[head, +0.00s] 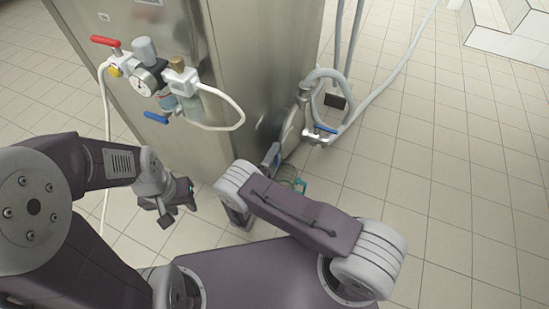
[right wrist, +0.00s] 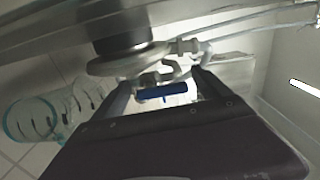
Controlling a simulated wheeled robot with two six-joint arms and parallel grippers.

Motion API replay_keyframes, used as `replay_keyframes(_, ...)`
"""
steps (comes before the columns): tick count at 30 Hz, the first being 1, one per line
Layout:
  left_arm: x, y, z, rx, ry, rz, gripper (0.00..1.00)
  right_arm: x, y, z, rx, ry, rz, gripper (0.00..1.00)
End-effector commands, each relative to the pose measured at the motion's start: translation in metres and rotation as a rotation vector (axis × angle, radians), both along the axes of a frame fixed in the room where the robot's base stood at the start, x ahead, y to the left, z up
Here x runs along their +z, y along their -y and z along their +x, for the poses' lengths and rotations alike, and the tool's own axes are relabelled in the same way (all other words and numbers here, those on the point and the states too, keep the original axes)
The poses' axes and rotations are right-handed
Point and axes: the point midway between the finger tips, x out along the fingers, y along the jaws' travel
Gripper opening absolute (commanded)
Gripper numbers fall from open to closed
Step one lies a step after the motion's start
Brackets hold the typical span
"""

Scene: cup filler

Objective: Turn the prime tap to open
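A tap with a blue lever handle (right wrist: 160,90) shows in the right wrist view. The handle lies between the two fingers of my right gripper (right wrist: 161,84), with gaps beside it. The fingers are apart and I see no grip on it. In the head view a blue-handled tap (head: 325,128) sits on the pipework right of the steel cabinet; I cannot be sure it is the same one. My right gripper is mostly hidden there behind its own arm. My left gripper (head: 175,205) hangs empty in front of the cabinet, fingers apart.
The steel cabinet (head: 262,75) carries a gauge (head: 147,79), a red lever (head: 105,41) and another blue lever (head: 156,118). Grey hoses (head: 385,80) run by the pipework. A clear teal-rimmed vessel (right wrist: 25,120) stands near my right gripper. Tiled floor at right is free.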

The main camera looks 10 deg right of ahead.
Motion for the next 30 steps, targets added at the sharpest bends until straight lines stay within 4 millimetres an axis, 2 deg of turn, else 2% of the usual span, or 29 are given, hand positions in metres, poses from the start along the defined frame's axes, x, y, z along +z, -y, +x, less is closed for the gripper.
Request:
replay_keyframes(8, 0.001, 0.0, 0.0, 0.0, 0.0, 0.0, 0.35, 0.001, -0.002, -0.003, -0.001, 0.001, 0.0, 0.86)
replay_keyframes(21, 0.001, 0.0, 0.0, 0.0, 0.0, 0.0, 0.35, -0.001, -0.046, -0.067, 0.004, 0.001, 0.001, 0.86)
replay_keyframes(25, 0.0, 0.0, 0.0, 0.0, 0.0, 0.0, 0.35, 0.0, -0.051, -0.075, 0.001, 0.0, 0.0, 0.86)
replay_keyframes(30, 0.001, 0.0, 0.0, 0.0, 0.0, 0.0, 0.35, 0.0, -0.051, -0.076, -0.001, 0.0, 0.0, 0.86)
